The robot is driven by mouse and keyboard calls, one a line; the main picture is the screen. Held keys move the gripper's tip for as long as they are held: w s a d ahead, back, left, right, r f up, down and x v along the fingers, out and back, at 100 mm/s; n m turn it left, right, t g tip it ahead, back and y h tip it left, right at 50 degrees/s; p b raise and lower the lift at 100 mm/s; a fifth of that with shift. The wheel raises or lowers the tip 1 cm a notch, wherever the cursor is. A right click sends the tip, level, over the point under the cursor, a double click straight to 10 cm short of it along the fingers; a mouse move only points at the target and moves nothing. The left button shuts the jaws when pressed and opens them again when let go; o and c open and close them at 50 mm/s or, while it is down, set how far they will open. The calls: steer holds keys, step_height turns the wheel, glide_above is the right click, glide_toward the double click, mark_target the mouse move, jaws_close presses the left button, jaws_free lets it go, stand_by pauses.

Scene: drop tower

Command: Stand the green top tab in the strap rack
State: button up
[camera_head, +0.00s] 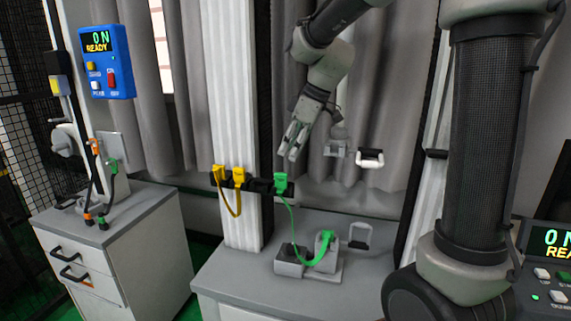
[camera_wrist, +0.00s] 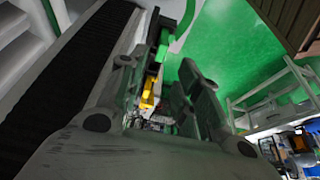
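A green tab (camera_head: 281,183) is upright at the right end of the dark strap rack (camera_head: 262,186) on the white post. Its green strap hangs down to a second green tab (camera_head: 326,240) at a grey block fixture on the table. My gripper (camera_head: 290,148) is above and slightly right of the rack's green tab, fingers pointing down, apart from it. In the wrist view my gripper (camera_wrist: 158,72) has its fingers spread with a gap between them and holds nothing. A green piece and a yellow tab (camera_wrist: 149,88) show past the fingers; whether that green piece is the tab is unclear.
Two yellow tabs (camera_head: 239,177) with a hanging strap occupy the rack's left part. The grey table (camera_head: 235,278) below carries the block fixture (camera_head: 290,262). A white-handled fitting (camera_head: 370,158) is right of my gripper. A cabinet (camera_head: 130,250) stands left.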

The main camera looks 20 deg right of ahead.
steer(key=v, duration=0.5)
steer(key=s+d+f+m+t+h, duration=0.1)
steer(key=s+d+m, duration=0.4)
steer(key=s, duration=0.7)
steer(key=s+d+f+m+t+h, duration=0.1)
steer(key=s+d+m, duration=0.5)
steer(key=s, duration=0.6)
step_height(320, 180, down, 3)
steer(key=shift+s+d+r+h, duration=0.2)
steer(key=shift+s+r+h, duration=0.1)
steer(key=shift+h, duration=0.5)
